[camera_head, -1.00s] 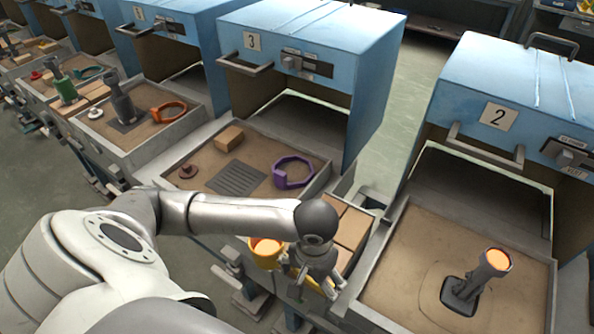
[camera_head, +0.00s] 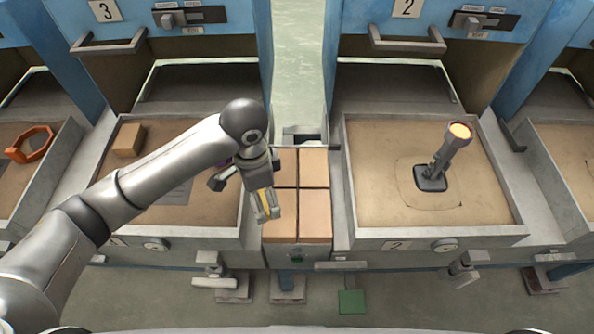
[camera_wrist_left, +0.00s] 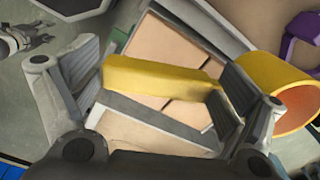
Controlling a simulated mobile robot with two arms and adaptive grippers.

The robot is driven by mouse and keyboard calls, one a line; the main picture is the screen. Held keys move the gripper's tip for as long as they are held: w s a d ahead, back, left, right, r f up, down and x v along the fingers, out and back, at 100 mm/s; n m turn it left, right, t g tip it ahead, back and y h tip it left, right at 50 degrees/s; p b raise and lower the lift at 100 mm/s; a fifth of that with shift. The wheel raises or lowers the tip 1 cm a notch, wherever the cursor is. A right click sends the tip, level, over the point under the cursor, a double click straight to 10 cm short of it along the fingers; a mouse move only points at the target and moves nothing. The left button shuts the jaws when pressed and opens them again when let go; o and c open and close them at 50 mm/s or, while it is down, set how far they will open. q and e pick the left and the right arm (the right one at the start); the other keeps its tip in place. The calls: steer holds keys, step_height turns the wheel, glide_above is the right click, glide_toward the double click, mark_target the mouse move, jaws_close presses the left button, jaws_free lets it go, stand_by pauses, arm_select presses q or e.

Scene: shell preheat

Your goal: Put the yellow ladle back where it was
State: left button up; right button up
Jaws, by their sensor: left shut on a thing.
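The yellow ladle shows in the left wrist view as a straight yellow handle (camera_wrist_left: 160,76) and a round cup (camera_wrist_left: 272,88) with an orange-brown inside at the right. My left gripper (camera_wrist_left: 155,88) is shut on the handle, which lies across between its two fingers. In the head view my left gripper (camera_head: 267,207) hangs over the left edge of the tan block surface between stations 3 and 2.
Station 2's sand tray (camera_head: 380,215) at the right holds a grey upright tool with a glowing top (camera_head: 459,131). Station 3's tray (camera_head: 200,232) at the left holds a tan block (camera_head: 129,139). Tan blocks (camera_head: 314,167) fill the gap between trays. A purple ring (camera_wrist_left: 303,30) shows in the wrist view.

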arm_select(q)
steer(key=w+d+r+m+b, duration=0.2)
steer(key=d+r+m, duration=0.1)
steer(key=d+m, duration=0.3)
steer(key=w+d+r+m+b, duration=0.1)
steer(key=w+d+r+m, duration=0.2)
steer(key=m, duration=0.4)
steer(key=w+a+f, duration=0.1)
steer(key=a+f, duration=0.2)
steer(key=w+a+f+p, duration=0.1)
steer(key=a+f, duration=0.2)
steer(key=a, duration=0.1)
steer(key=w+a+f+p, duration=0.1)
steer(key=w+a+f, duration=0.1)
steer(key=a+f, duration=0.1)
steer(key=shift+a+f, duration=0.3)
steer(key=shift+a, duration=0.1)
steer(key=shift+a+f, duration=0.3)
steer(key=shift+f, duration=0.05)
steer(key=shift+w+a+f, duration=0.1)
steer(key=shift+f, duration=0.8)
steer(key=shift+w+a+f, duration=0.1)
steer(key=shift+f, duration=0.8)
steer(key=o, duration=0.8)
steer(key=shift+s+f, duration=0.1)
steer(key=shift+f, duration=0.1)
